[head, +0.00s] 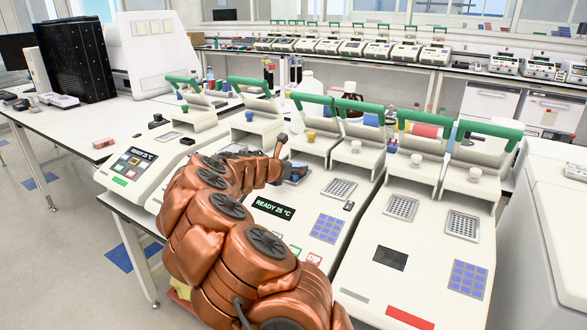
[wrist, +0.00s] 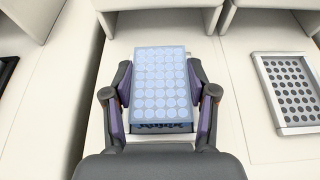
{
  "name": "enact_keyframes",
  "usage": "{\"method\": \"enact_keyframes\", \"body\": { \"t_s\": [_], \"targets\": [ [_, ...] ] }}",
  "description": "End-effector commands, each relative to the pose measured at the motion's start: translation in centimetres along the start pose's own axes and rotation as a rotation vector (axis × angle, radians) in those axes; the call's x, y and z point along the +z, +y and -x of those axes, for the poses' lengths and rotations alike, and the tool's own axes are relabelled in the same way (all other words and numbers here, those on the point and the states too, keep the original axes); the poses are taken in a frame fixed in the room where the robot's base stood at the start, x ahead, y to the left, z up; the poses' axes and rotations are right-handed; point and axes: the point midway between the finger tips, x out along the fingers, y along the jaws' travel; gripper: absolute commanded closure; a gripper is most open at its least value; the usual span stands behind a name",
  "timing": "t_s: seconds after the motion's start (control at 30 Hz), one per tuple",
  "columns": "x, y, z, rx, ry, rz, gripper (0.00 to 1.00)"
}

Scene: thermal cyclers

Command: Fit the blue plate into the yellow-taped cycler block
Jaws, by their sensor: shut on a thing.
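My gripper (wrist: 160,95) is shut on the blue plate (wrist: 160,84), with one finger on each side. A metal block edge (wrist: 160,135) shows just below the plate in the wrist view; the plate covers most of that block. I cannot tell whether the plate touches it. The raised lid behind it carries a yellow knob (head: 310,135). No yellow tape can be made out on the block itself.
The same cycler's right block (wrist: 290,92) is bare, its lid (head: 356,147) raised with a pale knob. Another two-block cycler (head: 425,255) stands to the right, lids up. A cycler (head: 135,165) stands to the left. Bottles (head: 349,103) stand behind.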

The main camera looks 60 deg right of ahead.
Motion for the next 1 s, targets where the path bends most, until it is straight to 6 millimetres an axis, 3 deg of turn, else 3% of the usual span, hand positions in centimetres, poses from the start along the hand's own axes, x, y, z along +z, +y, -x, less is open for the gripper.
{"method": "enact_keyframes", "body": {
  "t_s": [0.27,0.67,1.0],
  "targets": [
    [0.0,0.0,0.0,0.001,0.0,0.0,0.18],
    [0.0,0.1,0.3,0.002,0.0,0.0,0.18],
    [-0.1,0.1,3.6,0.001,0.001,0.001,0.18]
  ]
}}
